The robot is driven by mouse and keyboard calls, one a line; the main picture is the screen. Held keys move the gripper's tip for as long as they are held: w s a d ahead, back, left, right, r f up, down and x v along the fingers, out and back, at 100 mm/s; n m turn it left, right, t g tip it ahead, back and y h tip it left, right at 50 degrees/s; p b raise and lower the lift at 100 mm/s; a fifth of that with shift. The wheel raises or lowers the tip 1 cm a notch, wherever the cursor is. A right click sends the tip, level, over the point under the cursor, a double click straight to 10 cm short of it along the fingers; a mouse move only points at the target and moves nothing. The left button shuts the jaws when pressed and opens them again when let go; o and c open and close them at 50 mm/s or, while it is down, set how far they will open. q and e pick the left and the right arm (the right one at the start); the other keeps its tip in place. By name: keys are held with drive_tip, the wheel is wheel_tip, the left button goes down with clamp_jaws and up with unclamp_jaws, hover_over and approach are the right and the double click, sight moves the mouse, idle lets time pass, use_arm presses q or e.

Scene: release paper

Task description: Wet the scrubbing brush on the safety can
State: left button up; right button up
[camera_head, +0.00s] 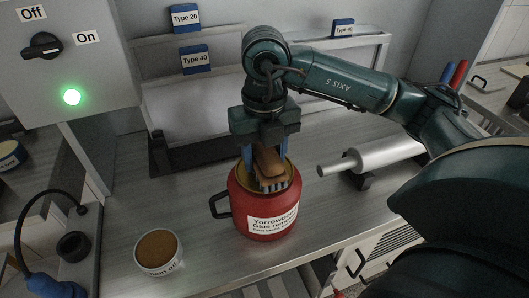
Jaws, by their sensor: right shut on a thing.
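The safety can (264,212) is red with a white label reading glue remover and a black side handle. It stands upright on the metal bench. My right gripper (268,158) points down over its open yellowish top. It is shut on the scrubbing brush (268,166), which has a brown body. The brush's bristles sit at the can's mouth, and I cannot tell how deep they reach. My left gripper is not in view.
A metal roller (375,156) lies in a holder right of the can. A white cup with brown contents (157,252) stands front left. A switch box (66,52) with a green light is at upper left. Racks labelled Type 20 and Type 40 (194,60) stand behind. Bare bench (335,215) lies right of the can.

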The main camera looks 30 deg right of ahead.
drive_tip(key=shift+r+p, duration=0.9)
drive_tip(key=shift+r, duration=0.5)
drive_tip(key=shift+r+p, duration=1.45)
drive_tip(key=shift+r, duration=0.65)
